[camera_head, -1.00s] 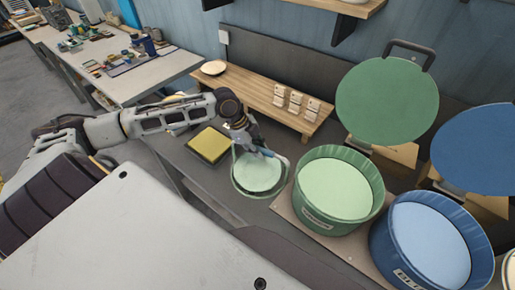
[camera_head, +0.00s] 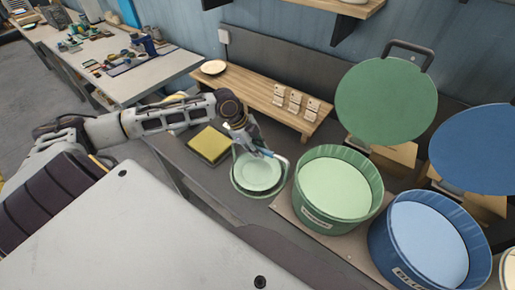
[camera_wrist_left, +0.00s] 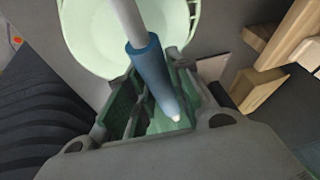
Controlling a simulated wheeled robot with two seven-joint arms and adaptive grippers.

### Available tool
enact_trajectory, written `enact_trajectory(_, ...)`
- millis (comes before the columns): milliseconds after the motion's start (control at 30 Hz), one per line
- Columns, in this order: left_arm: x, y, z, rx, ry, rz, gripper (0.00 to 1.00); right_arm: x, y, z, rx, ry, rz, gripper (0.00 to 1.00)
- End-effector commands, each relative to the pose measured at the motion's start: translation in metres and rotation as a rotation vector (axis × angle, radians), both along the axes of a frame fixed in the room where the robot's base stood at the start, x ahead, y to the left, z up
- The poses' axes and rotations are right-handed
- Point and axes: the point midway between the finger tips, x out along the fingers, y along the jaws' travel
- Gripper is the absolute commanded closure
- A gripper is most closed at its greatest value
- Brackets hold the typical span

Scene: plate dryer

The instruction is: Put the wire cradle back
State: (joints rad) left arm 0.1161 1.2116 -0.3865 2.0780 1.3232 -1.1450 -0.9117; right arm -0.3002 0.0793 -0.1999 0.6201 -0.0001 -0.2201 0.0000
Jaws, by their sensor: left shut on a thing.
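My left gripper (camera_head: 252,149) is shut on the blue-sleeved grip of the wire cradle (camera_head: 286,165). The grip (camera_wrist_left: 152,75) also shows between the fingers in the left wrist view. A pale green plate (camera_head: 259,172) sits at the cradle, just below the gripper, and it shows at the top of the left wrist view (camera_wrist_left: 110,45). A green rim (camera_head: 240,188) shows under the plate with a dark band between them. Most of the cradle's wire is hidden. My right gripper is not in view.
A green drum (camera_head: 335,190) and a blue drum (camera_head: 425,240) stand to the right, with a raised green lid (camera_head: 387,100) and blue lid (camera_head: 475,150) behind. A yellow pad (camera_head: 209,144) lies left of the plate. A wooden rack (camera_head: 255,92) stands behind.

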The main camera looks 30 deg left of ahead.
Motion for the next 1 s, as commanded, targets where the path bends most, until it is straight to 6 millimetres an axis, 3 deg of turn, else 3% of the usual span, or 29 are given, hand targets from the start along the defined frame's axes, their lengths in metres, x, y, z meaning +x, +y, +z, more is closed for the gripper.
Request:
enact_trajectory(200,-0.0014,-0.0001,-0.0019,0.0,0.005,-0.001,1.0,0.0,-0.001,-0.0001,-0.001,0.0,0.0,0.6)
enact_trajectory(233,-0.0015,-0.0001,-0.0019,0.0,0.005,-0.001,0.76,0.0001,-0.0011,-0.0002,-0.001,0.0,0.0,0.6)
enact_trajectory(400,-0.0012,-0.0001,-0.0017,0.001,0.004,0.0,0.55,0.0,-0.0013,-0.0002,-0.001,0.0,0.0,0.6)
enact_trajectory(1000,-0.0022,0.0036,0.005,0.001,0.004,0.001,0.54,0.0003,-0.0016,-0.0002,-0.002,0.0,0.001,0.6)
